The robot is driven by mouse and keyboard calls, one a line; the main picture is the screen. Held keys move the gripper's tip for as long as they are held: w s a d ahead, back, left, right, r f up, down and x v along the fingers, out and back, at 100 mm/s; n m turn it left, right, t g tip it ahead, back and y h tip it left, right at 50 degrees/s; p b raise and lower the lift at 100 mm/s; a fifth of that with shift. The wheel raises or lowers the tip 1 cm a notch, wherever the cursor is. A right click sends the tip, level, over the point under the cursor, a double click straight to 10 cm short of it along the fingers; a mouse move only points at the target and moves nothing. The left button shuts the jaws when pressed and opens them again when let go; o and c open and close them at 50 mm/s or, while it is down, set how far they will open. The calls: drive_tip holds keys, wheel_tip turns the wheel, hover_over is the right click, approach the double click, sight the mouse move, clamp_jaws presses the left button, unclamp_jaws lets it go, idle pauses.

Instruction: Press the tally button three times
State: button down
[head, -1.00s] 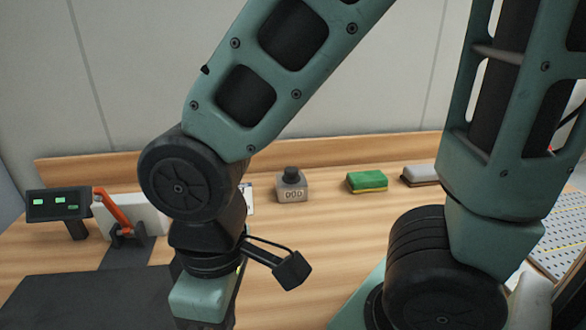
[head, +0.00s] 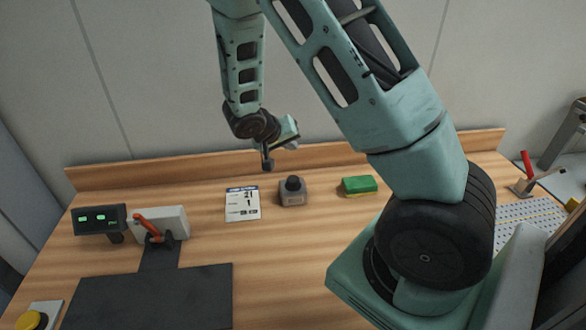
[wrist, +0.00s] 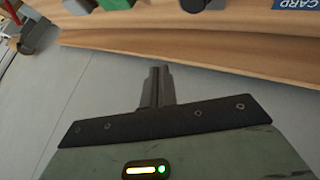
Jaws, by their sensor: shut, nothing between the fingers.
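The tally counter (head: 293,197) is a small grey box with a round black button (head: 293,183) on top. It stands upright on the wooden table near the back edge. Its number is too small to read now. In the wrist view part of the counter (wrist: 203,5) shows at the top edge. My gripper (wrist: 157,75) is shut and empty, its fingers together. In the head view my gripper's body (head: 287,131) is raised above and behind the counter, in front of the wall, apart from the button.
A white card (head: 243,204) lies left of the counter, and a green sponge (head: 359,186) lies right. A device with an orange lever (head: 150,228), a dark display (head: 100,219) and a black mat (head: 150,300) are further left. A low wooden ledge (head: 190,170) runs along the back.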

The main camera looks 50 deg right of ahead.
drive_tip(key=shift+d+f, duration=0.1)
idle(0.3)
drive_tip(key=b, duration=0.3)
hover_over(291, 180)
wheel_tip(291, 180, down, 7)
drive_tip(key=shift+f, duration=0.2)
drive_tip(key=shift+f+b, duration=0.6)
drive_tip(key=shift+b, duration=0.55)
drive_tip(key=shift+f+b, duration=0.95)
drive_tip(key=shift+b, duration=0.95)
idle(1.5)
drive_tip(key=shift+r, duration=0.1)
idle(0.3)
drive_tip(key=shift+r+p, duration=0.3)
drive_tip(key=shift+r, duration=0.6)
drive_tip(key=shift+r+p, duration=1.05)
drive_tip(key=shift+r, duration=1.45)
